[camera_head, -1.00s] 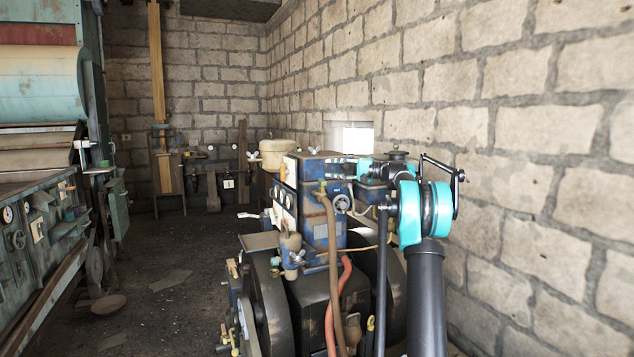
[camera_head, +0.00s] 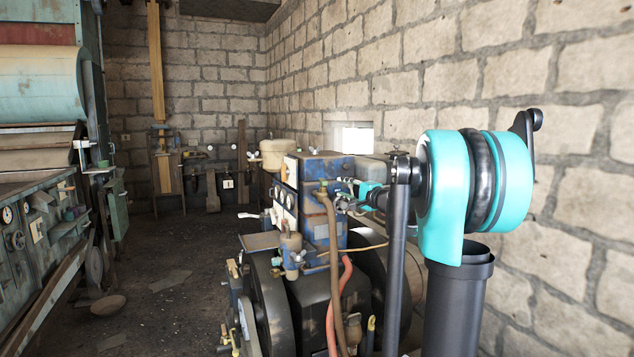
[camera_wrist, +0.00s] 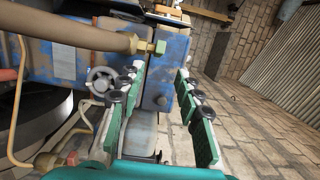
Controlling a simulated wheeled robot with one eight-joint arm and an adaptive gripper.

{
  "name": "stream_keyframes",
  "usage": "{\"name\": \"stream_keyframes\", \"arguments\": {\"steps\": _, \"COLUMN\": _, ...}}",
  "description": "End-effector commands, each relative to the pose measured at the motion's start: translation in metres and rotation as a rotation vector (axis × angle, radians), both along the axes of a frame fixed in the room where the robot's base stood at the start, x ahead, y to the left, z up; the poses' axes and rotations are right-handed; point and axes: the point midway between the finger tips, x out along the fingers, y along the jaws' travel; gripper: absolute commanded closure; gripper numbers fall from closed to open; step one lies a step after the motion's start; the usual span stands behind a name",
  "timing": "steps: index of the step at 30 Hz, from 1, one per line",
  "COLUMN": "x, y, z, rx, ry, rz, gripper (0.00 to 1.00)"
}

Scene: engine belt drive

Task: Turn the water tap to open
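A small grey spoked handwheel (camera_wrist: 100,79), which looks like the water tap, sits on the blue engine block (camera_wrist: 62,62) in the wrist view. My gripper (camera_wrist: 159,72) is open, its two green-padded fingers spread with nothing between them. The handwheel is just left of the left finger, outside the gap; I cannot tell whether they touch. In the head view my gripper (camera_head: 346,192) is at the right face of the blue engine block (camera_head: 325,172), and it largely hides the handwheel there.
A brown hose (camera_head: 331,265) and a red hose (camera_head: 340,300) hang down the engine front. A brown pipe with a brass fitting (camera_wrist: 150,46) crosses above the handwheel in the wrist view. The brick wall (camera_head: 560,130) runs close along the right. Open floor (camera_head: 165,285) lies left.

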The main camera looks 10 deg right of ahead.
Motion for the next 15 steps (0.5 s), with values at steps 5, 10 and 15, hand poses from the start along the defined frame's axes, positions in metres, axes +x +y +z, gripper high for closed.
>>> {"name": "stream_keyframes", "arguments": {"steps": 5, "x": 0.002, "y": 0.003, "z": -0.002, "rx": 0.0, "ry": 0.0, "rz": -0.014, "gripper": 0.66}}
{"name": "stream_keyframes", "arguments": {"steps": 10, "x": 0.025, "y": 0.014, "z": -0.002, "rx": 0.0, "ry": 0.0, "rz": -0.012, "gripper": 0.66}}
{"name": "stream_keyframes", "arguments": {"steps": 15, "x": 0.055, "y": 0.03, "z": -0.002, "rx": 0.0, "ry": 0.0, "rz": -0.011, "gripper": 0.66}}
